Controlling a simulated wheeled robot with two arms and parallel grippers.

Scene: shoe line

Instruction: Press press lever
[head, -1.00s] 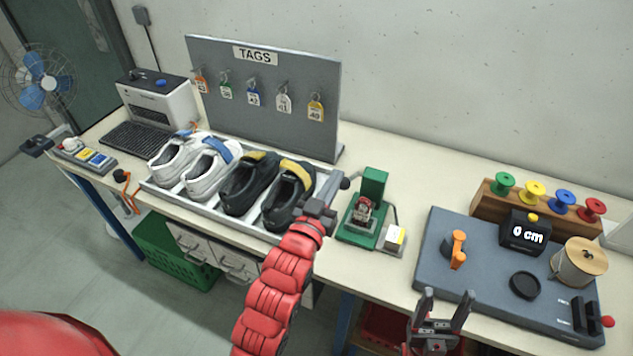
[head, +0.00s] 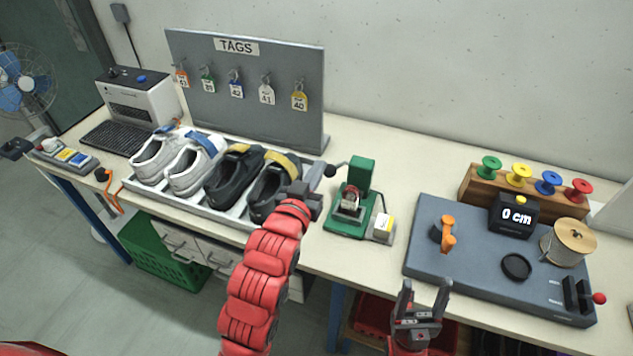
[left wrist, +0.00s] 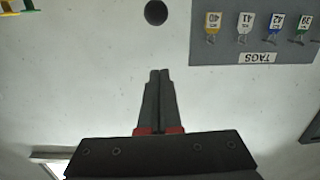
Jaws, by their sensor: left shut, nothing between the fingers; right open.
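The green press (head: 360,178) stands on the table right of the shoe tray. Its lever (head: 331,171) ends in a black ball knob and sticks out to the left, toward the tray. The knob also shows as a dark ball in the left wrist view (left wrist: 155,12), in front of the fingertips and apart from them in the picture. My left gripper (head: 307,191) is just left of and below the knob in the head view, over the black shoes; its fingers (left wrist: 159,75) are shut and empty. My right gripper (head: 425,290) is open and empty at the table's front edge.
The shoe tray (head: 128,184) with white and black shoes lies left of the press. A tag board (head: 245,125) stands behind. A grey work mat (head: 450,275) with an orange part and a display is further right.

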